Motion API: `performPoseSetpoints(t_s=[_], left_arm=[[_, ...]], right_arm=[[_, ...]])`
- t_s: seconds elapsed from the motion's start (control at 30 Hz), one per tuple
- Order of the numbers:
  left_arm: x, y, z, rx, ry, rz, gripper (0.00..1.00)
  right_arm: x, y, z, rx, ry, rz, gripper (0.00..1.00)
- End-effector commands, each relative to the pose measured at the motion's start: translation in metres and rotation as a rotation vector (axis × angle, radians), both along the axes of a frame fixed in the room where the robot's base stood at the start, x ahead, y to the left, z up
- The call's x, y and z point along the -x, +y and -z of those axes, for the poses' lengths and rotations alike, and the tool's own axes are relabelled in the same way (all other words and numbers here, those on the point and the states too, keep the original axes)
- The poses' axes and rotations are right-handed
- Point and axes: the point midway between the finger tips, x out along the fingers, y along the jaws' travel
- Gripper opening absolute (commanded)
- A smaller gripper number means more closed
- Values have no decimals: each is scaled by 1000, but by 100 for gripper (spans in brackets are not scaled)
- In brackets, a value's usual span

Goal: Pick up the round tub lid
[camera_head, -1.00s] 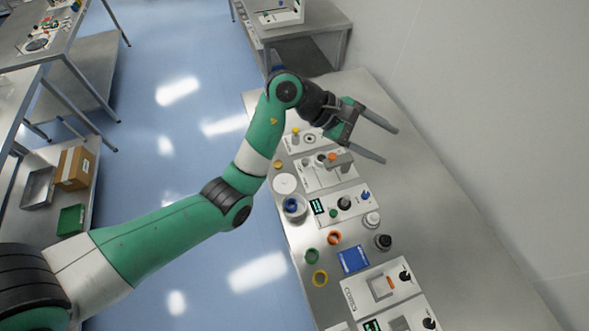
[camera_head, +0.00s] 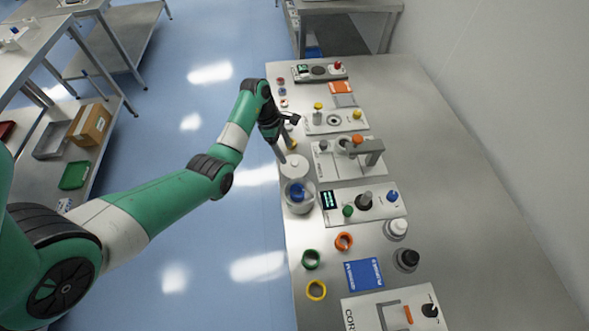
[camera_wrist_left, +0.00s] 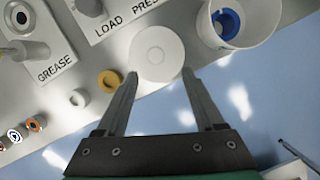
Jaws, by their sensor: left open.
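The round tub lid (camera_head: 294,167) is a flat white disc with a small raised centre, lying on the steel bench near its left edge. It also shows in the left wrist view (camera_wrist_left: 157,50). The white tub (camera_head: 300,200) with a blue ring inside stands beside it, and shows in the left wrist view (camera_wrist_left: 262,18). My left gripper (camera_head: 284,150) is open and empty at the lid. In the left wrist view its fingertips (camera_wrist_left: 160,75) lie either side of the lid's near edge; contact cannot be told. My right gripper is not in view.
A yellow cap (camera_wrist_left: 110,81) lies close to the left finger in the wrist view. Consoles, including the load press (camera_head: 325,165) and grease station (camera_head: 350,121), line the bench. Green (camera_head: 311,259) and orange rings (camera_head: 344,242) lie nearer. The bench's right side is clear.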

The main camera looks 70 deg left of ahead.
Motion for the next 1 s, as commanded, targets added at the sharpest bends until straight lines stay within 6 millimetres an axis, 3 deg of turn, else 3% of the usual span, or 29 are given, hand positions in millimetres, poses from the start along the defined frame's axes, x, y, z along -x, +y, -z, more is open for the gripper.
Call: performPoseSetpoints(t_s=[0.07,0.27,0.53,0.8,0.83,1.0], left_arm=[[-2,-2,11,1,1,0,70],[-5,-3,16,-2,-1,0,70],[-21,-11,57,1,1,0,70],[-23,-13,60,-2,-1,0,70],[-23,-13,60,-2,-1,0,68],[-23,-12,60,-2,-1,0,38]], right_arm=[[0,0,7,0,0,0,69],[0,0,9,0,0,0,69],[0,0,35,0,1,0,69],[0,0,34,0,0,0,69],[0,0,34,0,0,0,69],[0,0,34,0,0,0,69]])
